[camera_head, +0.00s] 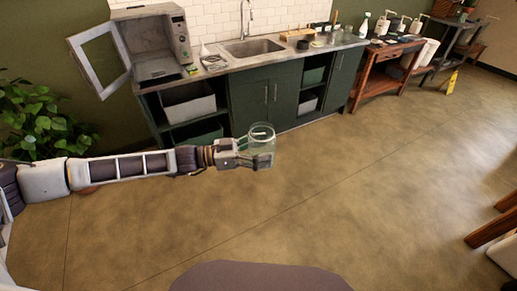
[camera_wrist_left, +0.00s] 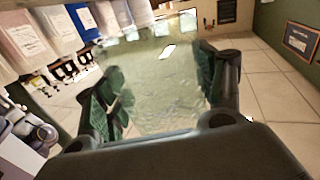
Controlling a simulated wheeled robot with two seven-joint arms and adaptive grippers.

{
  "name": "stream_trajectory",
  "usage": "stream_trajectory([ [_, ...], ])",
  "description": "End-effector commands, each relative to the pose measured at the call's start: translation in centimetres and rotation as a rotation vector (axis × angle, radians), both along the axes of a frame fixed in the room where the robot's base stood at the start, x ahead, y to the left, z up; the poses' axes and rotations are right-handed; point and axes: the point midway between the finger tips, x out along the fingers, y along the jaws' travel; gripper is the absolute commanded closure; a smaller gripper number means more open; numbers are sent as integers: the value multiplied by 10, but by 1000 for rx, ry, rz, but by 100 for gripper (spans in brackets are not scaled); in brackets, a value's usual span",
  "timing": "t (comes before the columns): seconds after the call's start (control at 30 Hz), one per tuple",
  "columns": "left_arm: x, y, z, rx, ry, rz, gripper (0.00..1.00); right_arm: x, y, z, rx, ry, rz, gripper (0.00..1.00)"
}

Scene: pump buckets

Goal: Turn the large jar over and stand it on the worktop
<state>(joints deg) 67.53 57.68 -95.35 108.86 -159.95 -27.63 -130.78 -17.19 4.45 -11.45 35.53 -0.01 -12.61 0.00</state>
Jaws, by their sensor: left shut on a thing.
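The large jar (camera_head: 262,147) is clear glass and hangs in the air over the floor in front of the worktop (camera_head: 236,67). My left gripper (camera_head: 256,158) is shut around its side in the head view. In the wrist view the jar (camera_wrist_left: 163,85) fills the space between the two dark fingers, which press its sides. I see a round rim or edge at its upper end in the head view, but I cannot tell whether that is mouth or base. My right gripper is not in view.
The worktop holds an open-doored microwave (camera_head: 150,45) at left, a sink (camera_head: 253,47) with tap, and small items on both sides. A wooden table (camera_head: 385,58) with pump bottles stands to the right. A plant (camera_head: 45,125) is at left. The floor between is clear.

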Motion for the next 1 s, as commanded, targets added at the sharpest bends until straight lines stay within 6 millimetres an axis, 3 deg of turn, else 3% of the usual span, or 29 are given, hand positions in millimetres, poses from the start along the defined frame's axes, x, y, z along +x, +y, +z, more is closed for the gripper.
stream_trajectory([
  [0.7,9,-9,-11,1,-1,-77,62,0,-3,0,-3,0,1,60],
  [0.87,9,-9,-11,2,1,-76,62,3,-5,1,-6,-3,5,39],
  [1.0,9,-9,-11,1,0,-76,62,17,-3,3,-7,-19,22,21],
])
